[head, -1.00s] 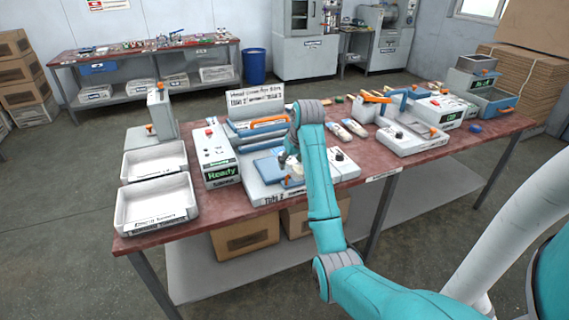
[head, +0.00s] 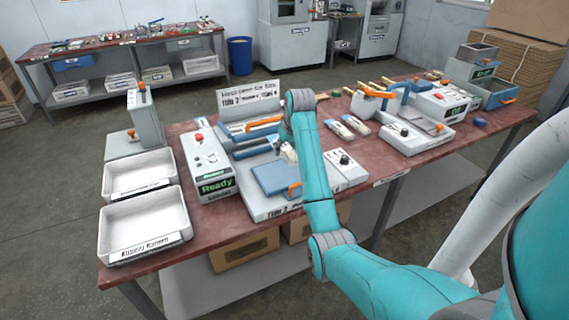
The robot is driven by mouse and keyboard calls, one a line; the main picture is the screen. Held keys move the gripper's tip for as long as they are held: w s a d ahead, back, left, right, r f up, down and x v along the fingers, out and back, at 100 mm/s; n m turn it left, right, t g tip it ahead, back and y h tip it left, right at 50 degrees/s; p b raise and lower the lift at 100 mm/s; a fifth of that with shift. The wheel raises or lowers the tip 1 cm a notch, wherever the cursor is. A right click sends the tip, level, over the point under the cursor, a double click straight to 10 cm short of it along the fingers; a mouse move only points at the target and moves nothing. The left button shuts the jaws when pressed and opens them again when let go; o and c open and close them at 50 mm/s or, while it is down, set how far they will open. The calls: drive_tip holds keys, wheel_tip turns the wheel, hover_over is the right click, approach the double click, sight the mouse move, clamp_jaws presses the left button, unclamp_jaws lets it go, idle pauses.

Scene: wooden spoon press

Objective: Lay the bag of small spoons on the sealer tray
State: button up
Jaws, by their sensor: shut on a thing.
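A sealer with a flat blue tray (head: 274,180) on a white base stands at the table's front middle, with an orange-handled bar behind it. My gripper (head: 288,152) is mostly hidden behind my teal arm, at the tray's far right edge. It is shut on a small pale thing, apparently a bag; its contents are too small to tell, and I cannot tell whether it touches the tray. Two pale bags (head: 347,128) lie on the table to the right, behind the control box.
A box reading Ready (head: 214,186) stands left of the sealer, with two white bins (head: 146,226) farther left. A second machine with a blue handle (head: 410,138) stands to the right. Bare red tabletop (head: 375,160) shows between the machines.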

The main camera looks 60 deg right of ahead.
sight(284, 167)
drive_tip(key=shift+f, duration=3.15)
drive_tip(key=shift+f, duration=0.1)
drive_tip(key=o, duration=1)
drive_tip(key=shift+c, duration=0.2)
